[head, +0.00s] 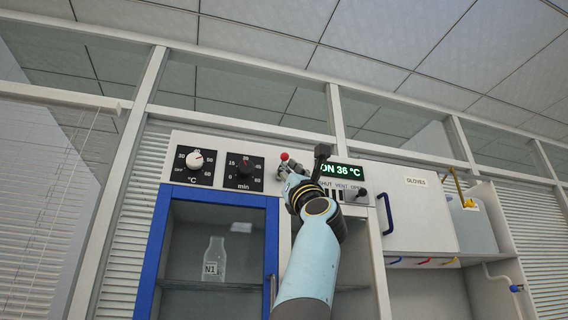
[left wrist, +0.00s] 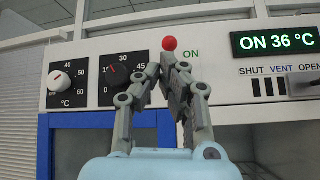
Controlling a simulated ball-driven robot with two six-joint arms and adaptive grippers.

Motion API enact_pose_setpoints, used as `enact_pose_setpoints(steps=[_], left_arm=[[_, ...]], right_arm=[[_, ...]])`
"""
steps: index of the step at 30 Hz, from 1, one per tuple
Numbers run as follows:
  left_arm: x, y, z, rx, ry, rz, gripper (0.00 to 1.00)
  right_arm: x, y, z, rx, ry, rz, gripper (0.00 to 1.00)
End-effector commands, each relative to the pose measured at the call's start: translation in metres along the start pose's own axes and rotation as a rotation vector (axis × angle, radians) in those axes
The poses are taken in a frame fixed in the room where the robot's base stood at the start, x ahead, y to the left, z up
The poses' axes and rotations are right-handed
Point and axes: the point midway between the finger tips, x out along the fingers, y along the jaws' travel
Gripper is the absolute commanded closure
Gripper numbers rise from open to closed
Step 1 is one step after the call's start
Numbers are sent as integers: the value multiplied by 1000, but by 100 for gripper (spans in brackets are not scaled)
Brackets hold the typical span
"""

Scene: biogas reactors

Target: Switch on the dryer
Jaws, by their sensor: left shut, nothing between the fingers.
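The dryer has a white control panel (head: 221,148) above a blue-framed glass door (head: 163,226). Its green display (left wrist: 276,41) reads "ON 36 °C". A toggle with a red ball tip (left wrist: 170,43) points up beside the green word "ON"; the red ball also shows in the head view (head: 284,156). My left gripper (left wrist: 169,66) is shut and empty, its fingertips just below the red ball. The fingers hide the toggle's lower part, and I cannot tell whether they touch it. My right gripper is in neither view.
A °C knob (head: 194,160) and a black minutes knob (head: 244,168) are left of the toggle. A vent slider (head: 361,193) is at the right. A bottle marked N1 (head: 214,259) stands behind the glass. A white "GLOVES" cabinet (head: 421,219) adjoins on the right.

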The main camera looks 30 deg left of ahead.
Motion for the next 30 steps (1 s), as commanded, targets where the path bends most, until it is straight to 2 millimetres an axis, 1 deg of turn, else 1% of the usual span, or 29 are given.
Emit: enact_pose_setpoints(steps=[1,3,6,10,15,30], left_arm=[[-13,-1,0,-2,2,-3,100],[-27,-1,0,-1,2,-2,100],[-44,0,0,-1,2,-2,100],[-57,0,0,0,1,0,100],[-64,0,0,1,0,0,100],[-63,0,0,1,0,0,100]], right_arm=[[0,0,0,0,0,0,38],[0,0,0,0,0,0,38],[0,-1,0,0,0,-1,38],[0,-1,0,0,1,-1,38],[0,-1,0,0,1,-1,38],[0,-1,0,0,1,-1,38]])
